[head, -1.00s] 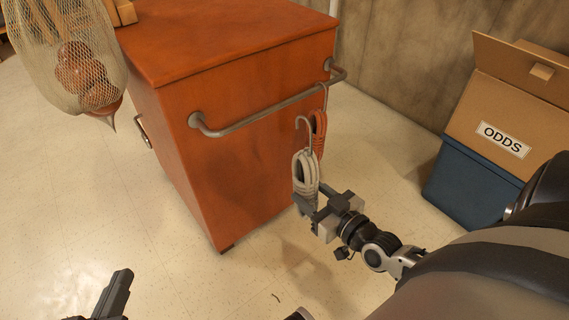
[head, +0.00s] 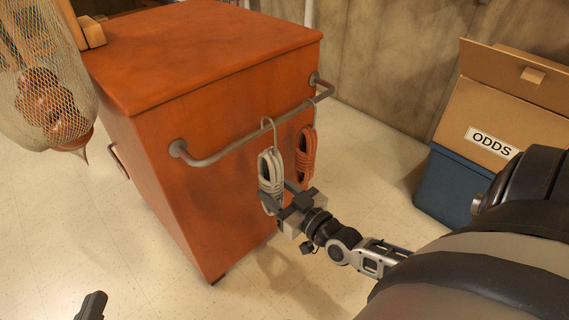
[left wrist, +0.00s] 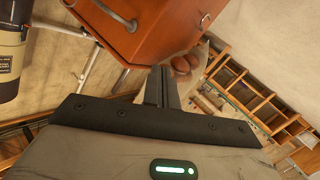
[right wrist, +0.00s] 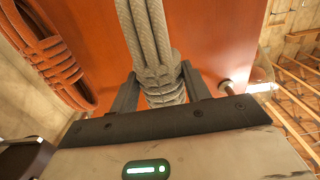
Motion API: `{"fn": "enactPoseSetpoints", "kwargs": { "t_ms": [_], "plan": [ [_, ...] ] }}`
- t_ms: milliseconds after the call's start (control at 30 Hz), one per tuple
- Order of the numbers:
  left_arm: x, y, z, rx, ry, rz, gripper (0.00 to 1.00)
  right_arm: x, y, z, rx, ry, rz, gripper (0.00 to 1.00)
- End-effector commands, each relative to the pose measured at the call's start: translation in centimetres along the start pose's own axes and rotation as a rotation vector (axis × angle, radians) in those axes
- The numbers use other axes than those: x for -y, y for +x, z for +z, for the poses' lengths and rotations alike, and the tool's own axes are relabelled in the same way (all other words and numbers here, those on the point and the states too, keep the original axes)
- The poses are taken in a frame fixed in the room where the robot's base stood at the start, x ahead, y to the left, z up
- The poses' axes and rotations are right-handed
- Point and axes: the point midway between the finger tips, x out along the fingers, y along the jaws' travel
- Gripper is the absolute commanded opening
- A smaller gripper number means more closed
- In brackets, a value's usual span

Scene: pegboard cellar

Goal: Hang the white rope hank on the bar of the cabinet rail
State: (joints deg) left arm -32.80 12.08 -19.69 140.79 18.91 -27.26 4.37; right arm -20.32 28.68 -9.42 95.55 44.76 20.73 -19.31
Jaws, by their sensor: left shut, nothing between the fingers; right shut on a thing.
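The white rope hank (head: 270,172) has a grey hook at its top and hangs upright in front of the orange cabinet (head: 215,190). My right gripper (head: 285,204) is shut on its lower end; the right wrist view shows the hank's grey-white coils (right wrist: 160,75) between the fingers. The hook overlaps the bar of the cabinet rail (head: 229,142) in the head view; I cannot tell whether it is over the bar or just in front of it. My left gripper (head: 92,305) is shut and empty at the lower left; its fingers also show in the left wrist view (left wrist: 161,88).
An orange-red rope hank (head: 306,157) hangs on the bar just right of the white one. A net bag of brown balls (head: 45,105) hangs at the upper left. A blue bin (head: 450,188) with an ODDS cardboard box (head: 505,110) stands at the right.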

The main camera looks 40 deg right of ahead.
Motion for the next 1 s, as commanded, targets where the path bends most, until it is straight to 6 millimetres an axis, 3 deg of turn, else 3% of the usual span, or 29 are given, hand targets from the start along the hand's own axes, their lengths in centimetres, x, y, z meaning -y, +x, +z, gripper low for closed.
{"fn": "enactPoseSetpoints", "kwargs": {
  "t_ms": [500,733,1000],
  "plan": [
    [-0.5,0.2,-0.3,-0.055,-0.07,0.048,0.0,-0.1,4.1,0.3,-0.003,0.0,0.003,0.17],
    [-0.6,0.4,-1.2,-0.124,-0.07,0.074,0.0,0.0,4.0,2.3,-0.002,-0.001,0.001,0.17],
    [-0.8,0.7,-3.6,-0.24,0.058,0.099,0.0,0.0,4.0,3.4,-0.003,-0.001,0.001,0.17]
  ]
}}
